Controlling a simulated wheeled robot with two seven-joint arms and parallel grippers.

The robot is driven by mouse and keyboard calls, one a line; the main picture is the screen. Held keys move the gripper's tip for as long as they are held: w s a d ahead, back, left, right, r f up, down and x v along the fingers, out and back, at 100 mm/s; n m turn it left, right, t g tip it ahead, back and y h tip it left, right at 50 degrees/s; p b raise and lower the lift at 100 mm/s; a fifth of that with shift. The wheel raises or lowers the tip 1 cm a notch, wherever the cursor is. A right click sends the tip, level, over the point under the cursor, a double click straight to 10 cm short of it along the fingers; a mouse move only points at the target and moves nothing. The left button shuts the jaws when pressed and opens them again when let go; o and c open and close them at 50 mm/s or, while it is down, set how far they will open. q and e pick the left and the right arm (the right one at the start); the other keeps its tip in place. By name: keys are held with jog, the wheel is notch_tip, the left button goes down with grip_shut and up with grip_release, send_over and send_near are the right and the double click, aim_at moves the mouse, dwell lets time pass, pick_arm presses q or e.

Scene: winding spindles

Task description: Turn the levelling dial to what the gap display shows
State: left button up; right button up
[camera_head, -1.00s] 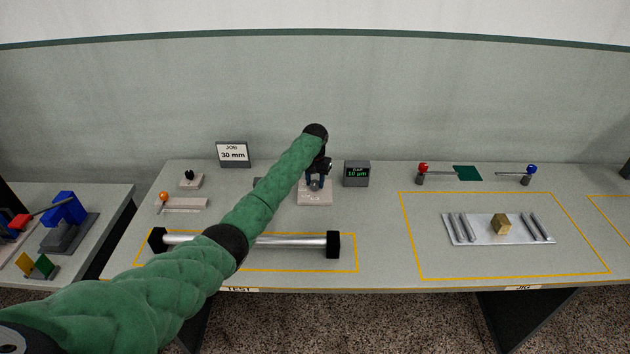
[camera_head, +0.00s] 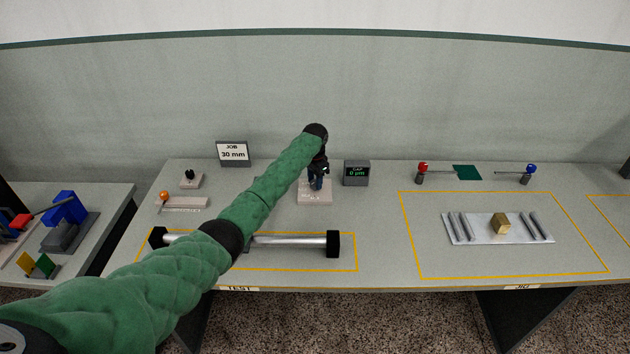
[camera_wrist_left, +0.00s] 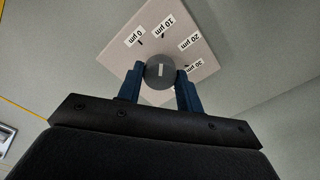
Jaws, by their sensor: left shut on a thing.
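The levelling dial is a round grey knob (camera_wrist_left: 160,71) with a white line, on a pale square plate (camera_wrist_left: 196,30) marked 0, 10, 20 and 30 µm. The line points up in the left wrist view, roughly toward the 10 µm mark; its exact setting is hard to tell. My left gripper (camera_wrist_left: 158,84) is shut on the knob, one blue finger at each side. In the head view my left gripper (camera_head: 317,183) stands over the plate (camera_head: 314,198) and hides the knob. The gap display (camera_head: 356,173) reads 0 µm. My right gripper is not in view.
A JOB 30 mm sign (camera_head: 233,153) stands at the back left. A metal roller with black ends (camera_head: 290,243) lies in front, below my left arm. A tray with bars and a brass block (camera_head: 480,233) lies at the right. Red (camera_head: 422,167) and blue (camera_head: 532,169) knobbed levers stand behind it.

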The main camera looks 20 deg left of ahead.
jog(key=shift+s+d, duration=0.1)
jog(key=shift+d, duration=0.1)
pick_arm(q)
jog(key=o, duration=1)
jog(key=shift+r, duration=0.2)
jog(key=shift+w+r+b, duration=0.1)
jog(key=shift+r+b, duration=0.3)
notch_tip(320, 180, up, 6)
jog(key=shift+f+b, duration=0.2)
jog(key=shift+b, duration=0.95)
jog(key=shift+r, duration=0.55)
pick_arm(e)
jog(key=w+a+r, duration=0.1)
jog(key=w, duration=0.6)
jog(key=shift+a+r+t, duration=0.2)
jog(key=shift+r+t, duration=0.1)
